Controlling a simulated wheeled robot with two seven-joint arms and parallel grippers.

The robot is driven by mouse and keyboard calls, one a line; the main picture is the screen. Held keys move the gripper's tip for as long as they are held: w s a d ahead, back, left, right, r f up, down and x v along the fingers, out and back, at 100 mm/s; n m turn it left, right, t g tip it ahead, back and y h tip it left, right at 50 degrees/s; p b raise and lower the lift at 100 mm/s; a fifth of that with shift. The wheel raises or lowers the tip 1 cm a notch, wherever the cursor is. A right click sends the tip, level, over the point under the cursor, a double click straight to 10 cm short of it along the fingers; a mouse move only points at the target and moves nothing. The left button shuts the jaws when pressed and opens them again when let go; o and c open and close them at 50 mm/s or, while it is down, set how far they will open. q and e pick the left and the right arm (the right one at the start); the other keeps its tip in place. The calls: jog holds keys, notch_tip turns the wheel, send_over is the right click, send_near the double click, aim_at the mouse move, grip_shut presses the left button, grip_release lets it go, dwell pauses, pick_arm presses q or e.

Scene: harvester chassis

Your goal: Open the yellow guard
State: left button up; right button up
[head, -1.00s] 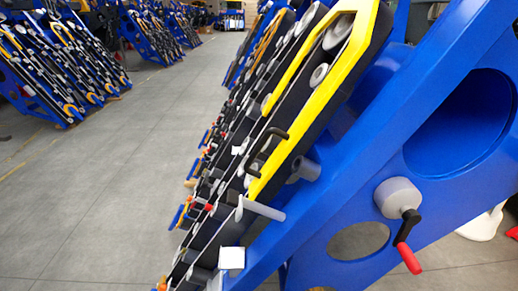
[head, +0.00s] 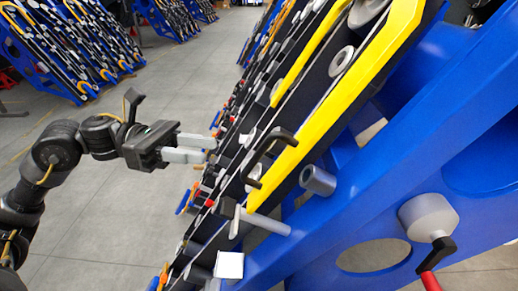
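The yellow guard (head: 335,110) is a long sloping frame on the blue machine in the head view, running from the upper right down to the centre. It lies along the row of rollers and looks closed. A black bar handle (head: 257,153) is fixed near its lower end. My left gripper (head: 211,150) is left of the handle, apart from it, with its two grey fingers pointing right towards the machine. The fingers look parted and hold nothing. My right gripper is not in view.
The blue side plate (head: 330,222) with round cut-outs fills the right. A grey hub with a red-handled crank (head: 428,216) sticks out low on the right. A grey rod (head: 265,222) juts out below the guard.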

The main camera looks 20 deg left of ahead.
aim_at(258, 157)
pick_arm(q)
jog(key=d+p, duration=0.2)
jog(key=d, duration=0.1)
jog(key=d+p, duration=0.2)
jog(key=d, duration=0.2)
jog(key=d+p, duration=0.2)
jog(key=d, duration=0.1)
jog(key=shift+w+d+r, duration=0.15)
jog(key=shift+w+r, duration=0.05)
jog(key=shift+w, duration=0.2)
jog(key=shift+d+f, duration=0.1)
jog(key=shift+d, duration=0.25)
jog(key=shift+f, duration=0.1)
grip_shut()
